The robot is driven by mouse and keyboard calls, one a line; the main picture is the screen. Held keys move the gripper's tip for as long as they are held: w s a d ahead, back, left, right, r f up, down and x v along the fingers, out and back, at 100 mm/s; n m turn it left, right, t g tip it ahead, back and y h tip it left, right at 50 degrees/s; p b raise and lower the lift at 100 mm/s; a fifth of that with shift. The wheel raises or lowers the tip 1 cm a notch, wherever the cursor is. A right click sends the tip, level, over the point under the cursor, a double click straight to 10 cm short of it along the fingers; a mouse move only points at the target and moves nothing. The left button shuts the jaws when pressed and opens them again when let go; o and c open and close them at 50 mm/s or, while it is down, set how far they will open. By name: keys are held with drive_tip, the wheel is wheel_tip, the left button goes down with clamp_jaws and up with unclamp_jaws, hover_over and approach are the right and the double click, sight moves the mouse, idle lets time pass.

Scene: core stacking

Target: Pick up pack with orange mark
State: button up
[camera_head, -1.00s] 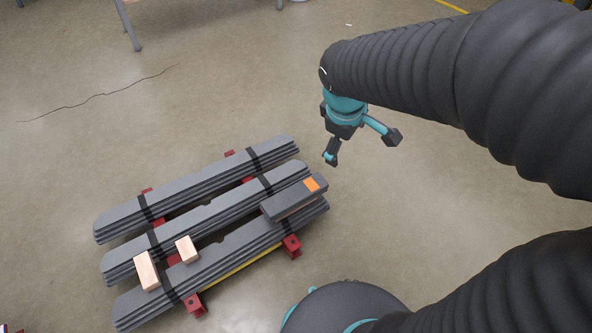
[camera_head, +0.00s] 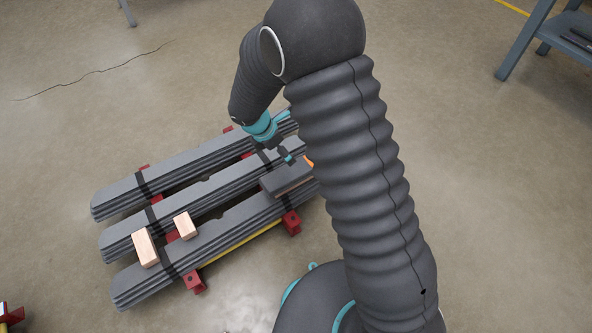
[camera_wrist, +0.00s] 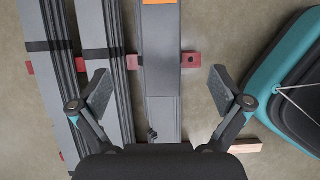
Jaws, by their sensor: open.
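The pack with the orange mark (camera_head: 284,182) is a dark grey flat block lying across the right end of the nearest strip bundle. Its orange mark (camera_head: 309,161) is partly hidden behind my arm in the head view. In the wrist view the pack (camera_wrist: 160,65) runs up the middle, with its orange mark (camera_wrist: 160,2) cut by the top edge. My gripper (camera_wrist: 160,92) is open and empty, with one finger on each side of the pack and visible gaps to it. In the head view my gripper (camera_head: 280,150) is above the pack's far side, partly hidden by my arm.
Three strapped bundles of grey strips (camera_head: 165,222) lie side by side on red supports (camera_head: 292,222). Two light wooden blocks (camera_head: 146,247) (camera_head: 185,226) sit toward their left end. A grey table (camera_head: 530,45) stands at the upper right. The floor around is mostly clear.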

drive_tip(key=b, duration=0.1)
hover_over(295, 168)
drive_tip(key=s+a, duration=0.1)
drive_tip(key=a, duration=0.1)
drive_tip(key=f, duration=0.7)
drive_tip(key=shift+s+d, duration=0.1)
drive_tip(key=shift+d, duration=0.1)
drive_tip(key=shift+b+x, duration=0.6)
drive_tip(key=shift+x, duration=2)
drive_tip(key=shift+s+a, duration=0.1)
drive_tip(key=shift+a, duration=0.15)
drive_tip(key=c, duration=1.9)
